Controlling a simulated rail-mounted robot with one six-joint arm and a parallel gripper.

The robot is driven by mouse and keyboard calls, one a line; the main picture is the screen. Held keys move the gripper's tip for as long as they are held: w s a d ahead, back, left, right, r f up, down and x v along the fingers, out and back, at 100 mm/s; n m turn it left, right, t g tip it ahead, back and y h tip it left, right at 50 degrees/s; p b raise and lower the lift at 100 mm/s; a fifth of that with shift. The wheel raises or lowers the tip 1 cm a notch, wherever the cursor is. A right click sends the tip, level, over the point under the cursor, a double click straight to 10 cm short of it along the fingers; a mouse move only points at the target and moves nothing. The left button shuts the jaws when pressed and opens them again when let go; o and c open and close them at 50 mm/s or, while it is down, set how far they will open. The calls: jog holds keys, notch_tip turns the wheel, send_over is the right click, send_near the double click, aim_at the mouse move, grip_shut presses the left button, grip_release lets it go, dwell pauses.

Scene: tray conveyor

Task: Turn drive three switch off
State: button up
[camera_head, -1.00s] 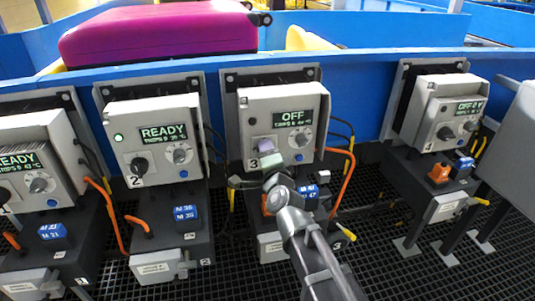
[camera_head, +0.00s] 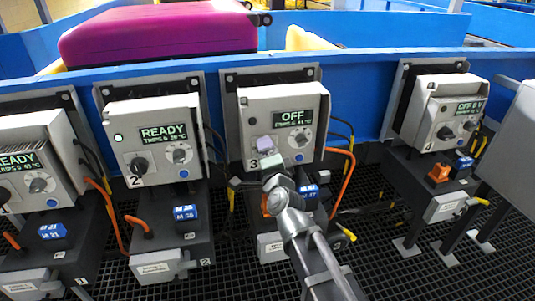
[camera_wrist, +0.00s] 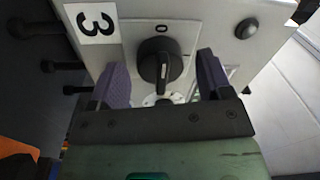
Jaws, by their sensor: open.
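The drive three box (camera_head: 312,99) stands in the middle of the head view, with a "3" label and a lit display reading OFF. Its black rotary switch (camera_wrist: 161,62) shows in the wrist view, between the "3" label and a dark round button. A "0" mark is above the knob there, and a pale line runs upright on it. My gripper (camera_head: 268,147) is at the front of this box and hides the switch in the head view. In the wrist view my gripper (camera_wrist: 163,68) is open, with one purple finger either side of the knob and visible gaps.
Drive two (camera_head: 161,115) at left reads READY, as does the box at far left. Drive four (camera_head: 435,115) at right reads OFF with small text. Orange cables (camera_head: 344,180) hang beside the boxes. A magenta suitcase (camera_head: 160,35) lies behind the blue wall.

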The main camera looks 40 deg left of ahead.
jog(key=v, duration=1)
jog(key=shift+b, duration=0.35)
jog(key=shift+s+d, duration=0.1)
jog(key=shift+d, duration=0.05)
